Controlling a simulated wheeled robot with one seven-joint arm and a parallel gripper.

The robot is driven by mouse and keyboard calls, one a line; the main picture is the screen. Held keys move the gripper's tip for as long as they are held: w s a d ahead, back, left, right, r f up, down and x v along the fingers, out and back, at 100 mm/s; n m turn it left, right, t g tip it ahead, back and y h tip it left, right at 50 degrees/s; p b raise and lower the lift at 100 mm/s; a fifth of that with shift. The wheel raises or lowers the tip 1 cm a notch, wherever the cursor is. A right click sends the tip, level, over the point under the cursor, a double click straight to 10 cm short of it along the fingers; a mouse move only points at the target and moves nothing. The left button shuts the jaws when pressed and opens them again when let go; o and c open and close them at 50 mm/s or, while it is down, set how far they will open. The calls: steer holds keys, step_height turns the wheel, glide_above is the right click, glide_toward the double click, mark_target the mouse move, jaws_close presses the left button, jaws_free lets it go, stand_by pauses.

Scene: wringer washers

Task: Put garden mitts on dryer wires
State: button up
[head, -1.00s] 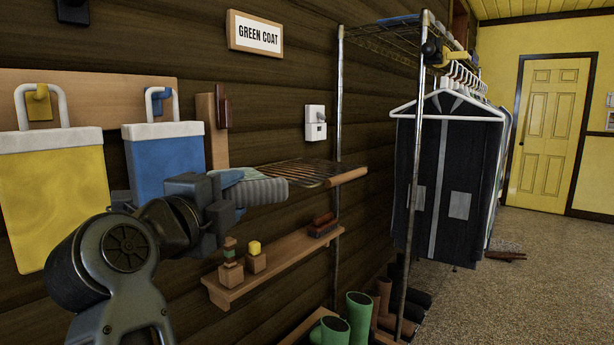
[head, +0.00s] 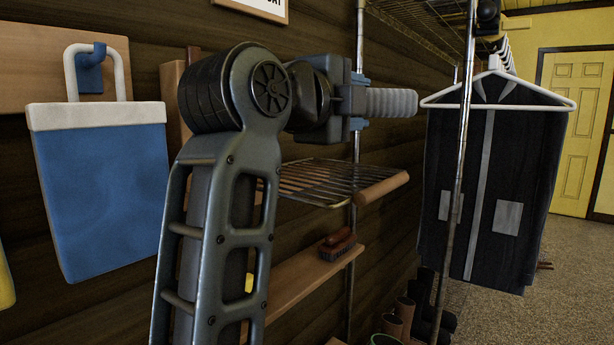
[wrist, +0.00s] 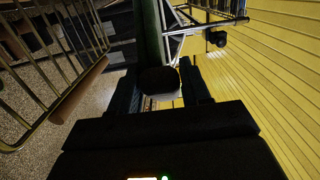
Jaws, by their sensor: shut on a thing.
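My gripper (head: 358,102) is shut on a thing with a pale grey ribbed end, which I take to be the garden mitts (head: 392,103). It sticks out to the right of the fingers, roughly level. In the wrist view a dark, shaded piece of it (wrist: 158,80) shows between my two fingers (wrist: 160,90); the rest is hard to make out. The dryer wires (head: 315,183) form a flat rack with a wooden front bar, below the held mitts and empty where I see it. They also show at the left of the wrist view (wrist: 55,45), beside my gripper.
A wooden shelf (head: 305,280) with a brush (head: 338,244) is below the wires. A metal post (head: 455,200) and dark hanging clothes (head: 500,190) stand to the right. A blue bag (head: 100,190) hangs at left. Boots (head: 400,320) are on the floor.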

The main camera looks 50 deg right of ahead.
steer(key=w+a+f, duration=0.3)
steer(key=a+f, duration=0.7)
steer(key=shift+w+a+f, duration=0.2)
steer(key=shift+w+f, duration=0.05)
steer(key=shift+f, duration=0.2)
steer(key=o, duration=1.2)
steer(key=shift+r, duration=0.1)
